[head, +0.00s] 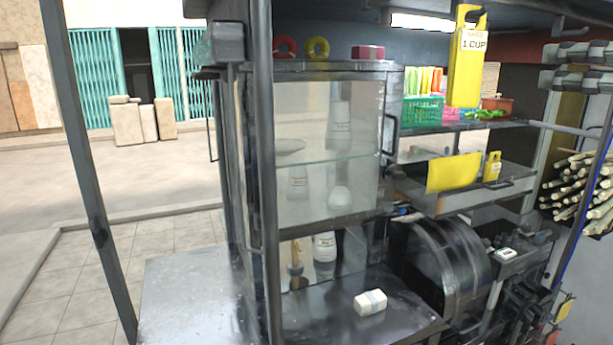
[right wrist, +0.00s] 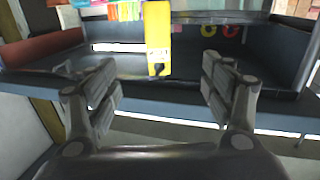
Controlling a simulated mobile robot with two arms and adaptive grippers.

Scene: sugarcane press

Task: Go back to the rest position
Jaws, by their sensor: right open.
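My right gripper (head: 562,66) is at the upper right of the head view, its two fingers pointing left. It also shows in the right wrist view (right wrist: 160,92), with its fingers spread wide and nothing between them. A yellow "1 CUP" sign (head: 468,70) hangs upright to the left of the fingertips, apart from them. The sign also shows upside down beyond the open fingers in the right wrist view (right wrist: 157,40). My left gripper is not in view.
A glass cabinet (head: 330,150) with bottles stands mid-picture. A shelf (head: 440,128) with a green basket (head: 422,111) lies below the sign. Sugarcane stalks (head: 575,180) are stacked at the right, below my gripper. A dark press drum (head: 445,265) sits lower. Open pavement (head: 150,185) lies at the left.

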